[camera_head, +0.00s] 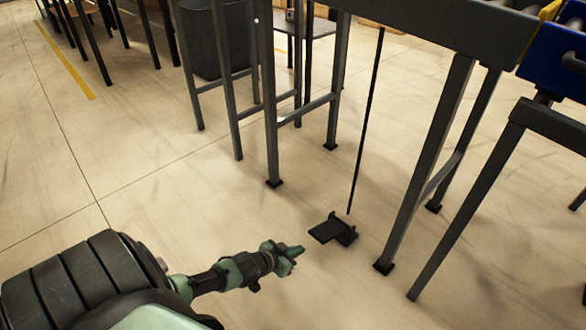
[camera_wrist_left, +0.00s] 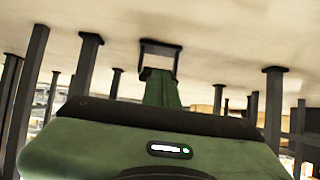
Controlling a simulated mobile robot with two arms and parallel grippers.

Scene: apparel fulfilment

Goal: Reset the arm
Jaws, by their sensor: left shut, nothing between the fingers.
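My left arm comes in from the lower left of the head view. My left gripper (camera_head: 294,252), green and black, is extended low over the floor. Its fingers are shut with nothing between them. In the left wrist view, my green wrist housing fills the lower part and the green gripper (camera_wrist_left: 160,90) points away from it. My right gripper is in neither view.
Dark metal legs (camera_head: 270,100) of a table or conveyor frame stand ahead. Floor (camera_head: 150,210) at left is clear.

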